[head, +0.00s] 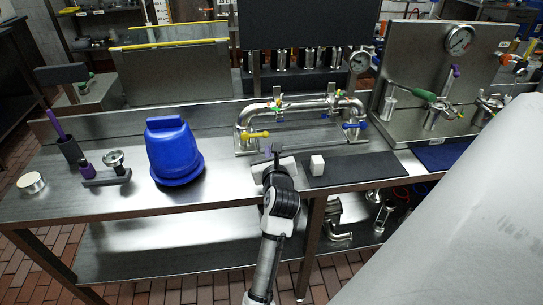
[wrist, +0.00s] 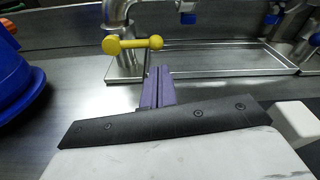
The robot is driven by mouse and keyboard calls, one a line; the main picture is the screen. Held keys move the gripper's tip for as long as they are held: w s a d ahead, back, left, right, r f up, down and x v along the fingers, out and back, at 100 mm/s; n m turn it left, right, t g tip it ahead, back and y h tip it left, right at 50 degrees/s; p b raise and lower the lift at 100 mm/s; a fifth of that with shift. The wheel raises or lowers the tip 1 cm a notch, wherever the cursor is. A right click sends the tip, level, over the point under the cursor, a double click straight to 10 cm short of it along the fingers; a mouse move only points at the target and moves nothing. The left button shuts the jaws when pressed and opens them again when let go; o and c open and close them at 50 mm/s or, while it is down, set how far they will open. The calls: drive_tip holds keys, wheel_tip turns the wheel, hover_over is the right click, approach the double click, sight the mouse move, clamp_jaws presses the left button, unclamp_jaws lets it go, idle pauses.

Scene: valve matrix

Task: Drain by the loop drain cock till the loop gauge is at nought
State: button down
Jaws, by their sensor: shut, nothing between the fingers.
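A steel pipe loop (head: 300,102) stands over a shallow steel tray (wrist: 225,66) on the bench. A yellow handle (head: 254,134) sits on its left leg and shows close up in the wrist view (wrist: 132,44); a blue handle (head: 354,125) is on the right leg. Which handle belongs to the loop drain cock, I cannot tell. A round gauge (head: 360,62) stands above the loop's right end; its reading is too small to read. My gripper (head: 269,150), with purple fingers (wrist: 158,86), is shut and empty, in front of the tray near the yellow handle, apparently apart from it.
A blue rounded housing (head: 174,152) stands left of my gripper. A steel panel (head: 430,75) carries another gauge (head: 460,40) and a green handle (head: 416,93). Bare bench lies between housing and gripper.

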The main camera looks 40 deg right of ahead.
sight(255, 136)
drive_tip(key=shift+p+x, duration=0.3)
drive_tip(key=shift+x, duration=1.9)
drive_tip(key=shift+s+r+n, duration=0.1)
drive_tip(key=shift+r+n, duration=0.15)
drive_tip(key=shift+n, duration=0.15)
